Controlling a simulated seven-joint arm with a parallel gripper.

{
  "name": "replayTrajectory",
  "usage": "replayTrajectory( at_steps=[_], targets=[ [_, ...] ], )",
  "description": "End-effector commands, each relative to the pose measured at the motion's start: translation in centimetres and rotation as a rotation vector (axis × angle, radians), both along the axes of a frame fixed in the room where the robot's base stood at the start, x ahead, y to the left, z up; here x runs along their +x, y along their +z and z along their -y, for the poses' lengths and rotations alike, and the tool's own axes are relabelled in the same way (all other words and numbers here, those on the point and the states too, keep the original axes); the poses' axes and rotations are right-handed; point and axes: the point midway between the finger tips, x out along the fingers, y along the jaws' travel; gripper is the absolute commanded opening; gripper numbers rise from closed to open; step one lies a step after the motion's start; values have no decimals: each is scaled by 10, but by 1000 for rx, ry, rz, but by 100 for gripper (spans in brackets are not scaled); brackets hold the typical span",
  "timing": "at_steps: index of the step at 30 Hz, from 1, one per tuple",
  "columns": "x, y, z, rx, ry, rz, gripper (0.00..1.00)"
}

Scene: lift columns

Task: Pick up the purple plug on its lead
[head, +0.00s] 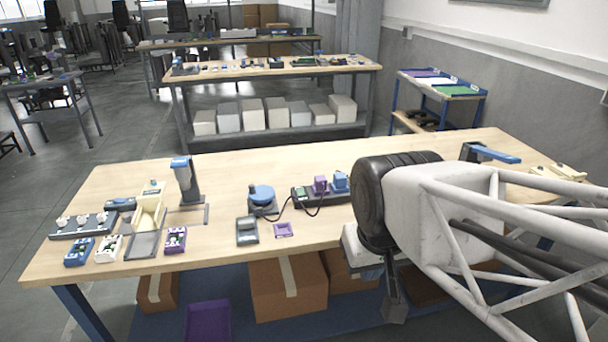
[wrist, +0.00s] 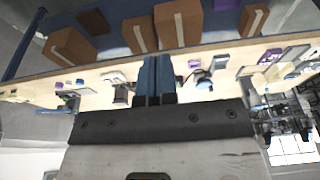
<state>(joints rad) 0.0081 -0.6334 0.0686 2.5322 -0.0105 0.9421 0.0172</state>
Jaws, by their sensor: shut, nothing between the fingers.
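The purple plug (head: 320,184) sits upright on a dark strip (head: 308,196) near the middle of the table, in the head view. A blue plug (head: 341,181) stands just right of it. A black lead (head: 287,204) loops in front of the strip toward a round blue-topped device (head: 262,197); which plug it joins is unclear. My gripper (head: 393,312) points down in front of the table's front edge, right of the plug and apart from it. In the wrist view its blue fingers (wrist: 155,62) are shut and empty. I cannot surely pick out the purple plug there.
A purple square frame (head: 284,230) and a grey dock (head: 247,231) lie before the strip. A stand (head: 187,184) and small boxes (head: 108,248) are at left. A blue-armed clamp (head: 490,153) stands at right. Cardboard boxes (head: 287,288) are below the table (head: 110,184).

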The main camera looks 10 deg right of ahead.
Motion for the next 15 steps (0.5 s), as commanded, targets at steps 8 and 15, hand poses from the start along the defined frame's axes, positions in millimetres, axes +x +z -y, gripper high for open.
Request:
replayTrajectory(
  at_steps=[8, 15],
  targets=[
    [0, 0, 0, 0, 0, 0, 41],
    [0, 0, 0, 0, 0, 0, 72]
  ],
)
